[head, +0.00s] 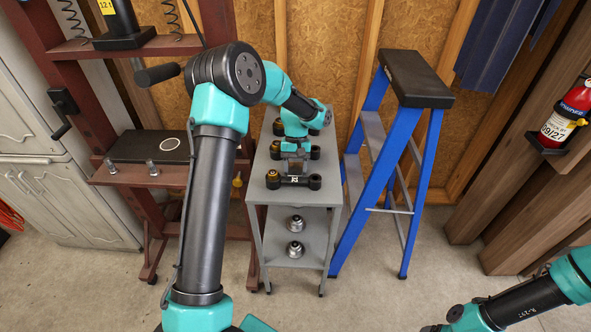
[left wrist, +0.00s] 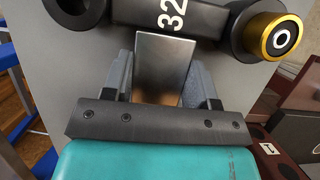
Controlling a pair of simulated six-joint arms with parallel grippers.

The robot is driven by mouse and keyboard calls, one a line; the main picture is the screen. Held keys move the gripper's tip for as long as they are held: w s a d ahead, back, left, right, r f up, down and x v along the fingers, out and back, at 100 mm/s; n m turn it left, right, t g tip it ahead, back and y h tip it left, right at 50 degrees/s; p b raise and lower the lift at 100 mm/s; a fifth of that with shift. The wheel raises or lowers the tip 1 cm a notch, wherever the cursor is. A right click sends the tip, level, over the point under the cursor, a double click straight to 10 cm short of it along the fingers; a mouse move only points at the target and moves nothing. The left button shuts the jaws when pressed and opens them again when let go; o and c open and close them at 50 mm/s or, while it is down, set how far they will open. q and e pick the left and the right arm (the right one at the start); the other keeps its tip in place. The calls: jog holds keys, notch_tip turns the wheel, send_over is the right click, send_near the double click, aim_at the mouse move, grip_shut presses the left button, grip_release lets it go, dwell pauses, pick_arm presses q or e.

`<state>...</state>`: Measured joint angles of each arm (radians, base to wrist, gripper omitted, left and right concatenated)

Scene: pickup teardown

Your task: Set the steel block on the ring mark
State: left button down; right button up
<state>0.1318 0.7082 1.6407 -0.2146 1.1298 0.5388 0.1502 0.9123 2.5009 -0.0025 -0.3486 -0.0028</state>
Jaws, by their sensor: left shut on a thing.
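My left gripper (head: 294,166) reaches down over the grey cart's top shelf. In the left wrist view it is shut on the steel block (left wrist: 164,62), a plain grey block between its two fingers. In the head view the block is mostly hidden by the gripper. The ring mark (head: 170,144) is a white ring on the dark plate (head: 130,148) of the red press frame, left of the cart and apart from the gripper. My right arm's end (head: 455,315) shows at the bottom right; its jaws cannot be made out.
Black control arms with bushings (head: 273,180) lie on the grey cart (head: 258,200); one marked 32 (left wrist: 172,14) is close beyond the block. Two metal pins (head: 151,167) stand at the press's front edge. A blue stepladder (head: 375,90) stands right of the cart.

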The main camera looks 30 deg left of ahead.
aim_at(296, 173)
pick_arm(q)
jog(key=shift+r, duration=0.15)
jog(key=shift+r, duration=1.4)
jog(key=shift+s+d+r, duration=0.15)
jog(key=shift+s+r, duration=0.05)
jog(key=shift+r, duration=0.1)
jog(key=s+d+r, duration=0.1)
jog(key=s+d, duration=0.7)
jog(key=s, duration=0.5)
jog(key=shift+r, duration=0.15)
jog(key=w+d+m+y, duration=0.1)
jog(key=w+d+m, duration=0.1)
jog(key=w, duration=0.3)
jog(key=w+d+m+y, duration=0.1)
jog(key=w+d+m, duration=0.1)
jog(key=w+m, duration=0.2)
jog(key=w+d+r+m+y, duration=0.1)
jog(key=w+d+m, duration=0.1)
jog(key=w, duration=0.3)
jog(key=shift+w+d+r+m, duration=0.1)
jog(key=shift+w+d+m, duration=0.25)
jog(key=shift+m, duration=0.15)
jog(key=shift+a, duration=0.1)
jog(key=shift+r+y, duration=0.1)
jog(key=shift+y, duration=0.2)
